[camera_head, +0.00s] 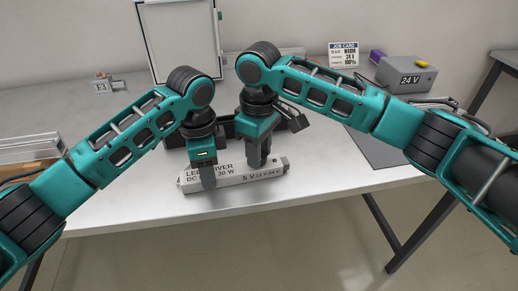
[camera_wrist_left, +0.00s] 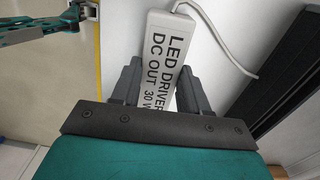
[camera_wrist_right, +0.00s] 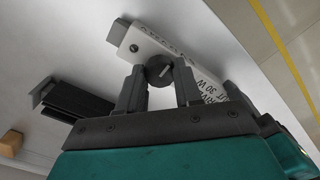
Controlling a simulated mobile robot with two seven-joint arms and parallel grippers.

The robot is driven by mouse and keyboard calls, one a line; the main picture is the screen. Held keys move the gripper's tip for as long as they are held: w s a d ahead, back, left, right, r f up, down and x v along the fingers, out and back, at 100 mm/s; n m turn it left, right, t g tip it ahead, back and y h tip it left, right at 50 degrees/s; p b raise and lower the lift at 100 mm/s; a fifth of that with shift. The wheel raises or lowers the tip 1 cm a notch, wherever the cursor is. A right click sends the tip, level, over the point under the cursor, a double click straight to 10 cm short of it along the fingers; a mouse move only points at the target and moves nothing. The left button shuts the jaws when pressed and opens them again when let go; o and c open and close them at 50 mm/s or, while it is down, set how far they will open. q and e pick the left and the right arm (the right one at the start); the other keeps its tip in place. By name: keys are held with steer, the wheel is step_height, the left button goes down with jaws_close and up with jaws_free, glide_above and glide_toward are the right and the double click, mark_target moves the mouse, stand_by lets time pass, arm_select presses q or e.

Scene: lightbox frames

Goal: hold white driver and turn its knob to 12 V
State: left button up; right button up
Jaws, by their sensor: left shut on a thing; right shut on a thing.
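The white driver (camera_head: 234,178) lies near the table's front edge, marked LED DRIVER, DC OUT 30 W, with 5 V, 12 V and 24 V at its right end. My left gripper (camera_head: 207,180) is shut across its body near the left end. In the left wrist view the driver (camera_wrist_left: 166,50) sits between the fingers (camera_wrist_left: 160,90). My right gripper (camera_head: 259,160) points down at the right end. In the right wrist view its fingers (camera_wrist_right: 160,85) are shut on the dark round knob (camera_wrist_right: 160,70), which bears a pale pointer line. I cannot tell which voltage it points to.
A job card (camera_head: 343,54) stands at the back; its small print seems to include 24 V. A grey box (camera_head: 407,76) marked 24 V stands at the right by a dark mat (camera_head: 382,148). A white framed panel (camera_head: 180,40) stands behind. The front left table is clear.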

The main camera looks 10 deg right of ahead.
steer(key=o, duration=1)
steer(key=shift+o, duration=0.2)
step_height(320, 180, up, 12)
arm_select(q)
steer(key=o, duration=1.3)
